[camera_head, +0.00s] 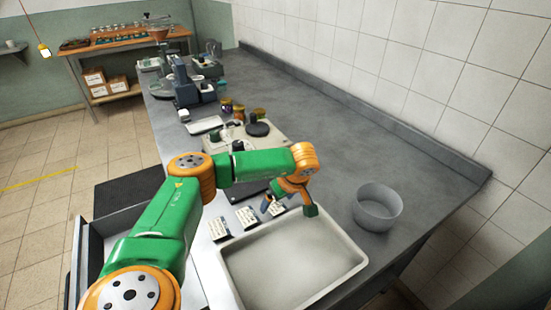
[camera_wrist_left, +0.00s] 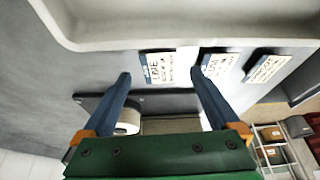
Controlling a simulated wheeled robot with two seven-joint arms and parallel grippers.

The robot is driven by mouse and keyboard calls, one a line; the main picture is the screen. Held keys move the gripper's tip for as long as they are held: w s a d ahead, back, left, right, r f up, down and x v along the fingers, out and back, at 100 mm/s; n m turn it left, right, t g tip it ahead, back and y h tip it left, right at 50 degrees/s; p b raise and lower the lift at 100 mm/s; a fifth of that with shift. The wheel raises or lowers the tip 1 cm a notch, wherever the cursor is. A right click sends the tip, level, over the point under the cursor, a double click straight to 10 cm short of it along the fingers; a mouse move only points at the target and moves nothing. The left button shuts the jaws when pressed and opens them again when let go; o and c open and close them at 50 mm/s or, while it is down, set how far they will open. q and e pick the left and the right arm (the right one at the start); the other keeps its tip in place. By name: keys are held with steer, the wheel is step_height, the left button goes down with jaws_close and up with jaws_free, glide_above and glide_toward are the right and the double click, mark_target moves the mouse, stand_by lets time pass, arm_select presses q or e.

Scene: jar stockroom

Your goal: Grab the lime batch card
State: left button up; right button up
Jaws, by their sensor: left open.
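Three small white cards with dark edges lie in a row on the counter beside the pale tray. The card nearest my left gripper appears to read "LIME" (camera_wrist_left: 157,67); in the head view it is the right-hand card (camera_head: 275,208), partly hidden by the gripper. The other two cards are a middle one (camera_head: 247,217) and a left one (camera_head: 220,230); their print is too small to read surely. My left gripper (camera_head: 268,206) is open and empty, pointing down at the row. In the wrist view its blue fingertips (camera_wrist_left: 160,74) stand either side of the lime card, apart from it.
The pale tray (camera_head: 343,274) fills the counter's front, its rim close to the cards. A grey bowl (camera_head: 377,208) stands to the right. Jars and equipment (camera_head: 190,88) stand farther back. Counter along the tiled wall is clear.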

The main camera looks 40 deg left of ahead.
mark_target(275, 207)
arm_select(q)
steer(key=x, duration=0.2)
steer(key=shift+a+f, duration=0.2)
steer(key=shift+f, duration=0.05)
steer(key=shift+d, duration=0.1)
steer(key=c, duration=1.5)
